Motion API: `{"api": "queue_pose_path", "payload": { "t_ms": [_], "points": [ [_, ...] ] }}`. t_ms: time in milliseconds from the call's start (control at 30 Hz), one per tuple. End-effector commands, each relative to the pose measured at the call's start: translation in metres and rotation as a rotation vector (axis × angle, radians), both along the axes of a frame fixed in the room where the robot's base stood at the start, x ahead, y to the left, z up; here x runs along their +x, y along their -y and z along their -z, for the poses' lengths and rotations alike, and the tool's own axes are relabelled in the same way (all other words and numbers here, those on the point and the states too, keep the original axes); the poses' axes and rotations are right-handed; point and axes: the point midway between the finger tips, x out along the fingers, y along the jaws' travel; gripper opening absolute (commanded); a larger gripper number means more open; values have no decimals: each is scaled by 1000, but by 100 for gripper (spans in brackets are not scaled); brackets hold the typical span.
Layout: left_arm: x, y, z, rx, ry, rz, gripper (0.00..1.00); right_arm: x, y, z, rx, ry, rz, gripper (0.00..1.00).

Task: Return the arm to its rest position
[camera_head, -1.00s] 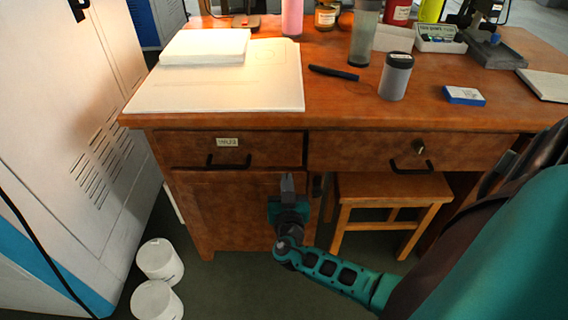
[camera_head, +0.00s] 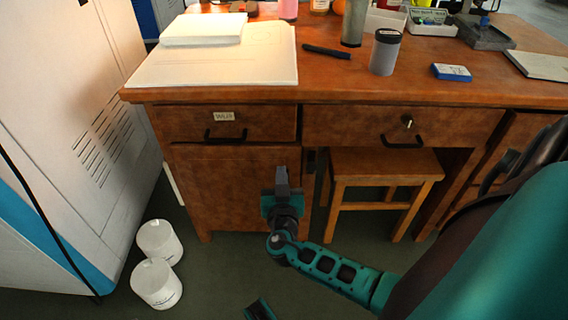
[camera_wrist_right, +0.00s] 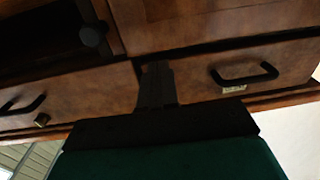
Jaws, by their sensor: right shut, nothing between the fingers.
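My right arm comes in from the lower right in the head view. Its teal and black gripper (camera_head: 281,178) points up in the picture, in front of the wooden cabinet door of the desk (camera_head: 235,190). The gripper is shut and empty. In the right wrist view the closed fingers (camera_wrist_right: 156,84) appear as one dark block before the desk front, between the two drawers. I cannot tell whether they touch the wood. A teal and dark piece (camera_head: 260,310) shows at the bottom edge of the head view; my left gripper's fingers are not seen.
A stool (camera_head: 386,166) stands under the desk. Two white buckets (camera_head: 157,283) stand by the pale cabinet (camera_head: 75,130) at left.

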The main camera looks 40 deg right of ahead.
Motion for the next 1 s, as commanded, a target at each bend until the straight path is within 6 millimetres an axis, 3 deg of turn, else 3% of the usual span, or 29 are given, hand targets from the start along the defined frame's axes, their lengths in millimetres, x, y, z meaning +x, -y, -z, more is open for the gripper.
{"api": "queue_pose_path", "payload": {
  "t_ms": [200, 500, 767, 867, 1000],
  "points": [
    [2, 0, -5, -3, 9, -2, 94, -39, -30, 0, 1, -2, 1, 0],
    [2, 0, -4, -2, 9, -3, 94, -60, -47, -1, -1, 1, 1, 0],
    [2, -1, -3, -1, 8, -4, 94, -64, -44, -1, 4, -18, 25, 0],
    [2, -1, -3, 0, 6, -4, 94, -74, -34, -2, 22, -86, 92, 0],
    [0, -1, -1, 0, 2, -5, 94, -102, -18, 0, 84, -297, 211, 0]
  ]
}}
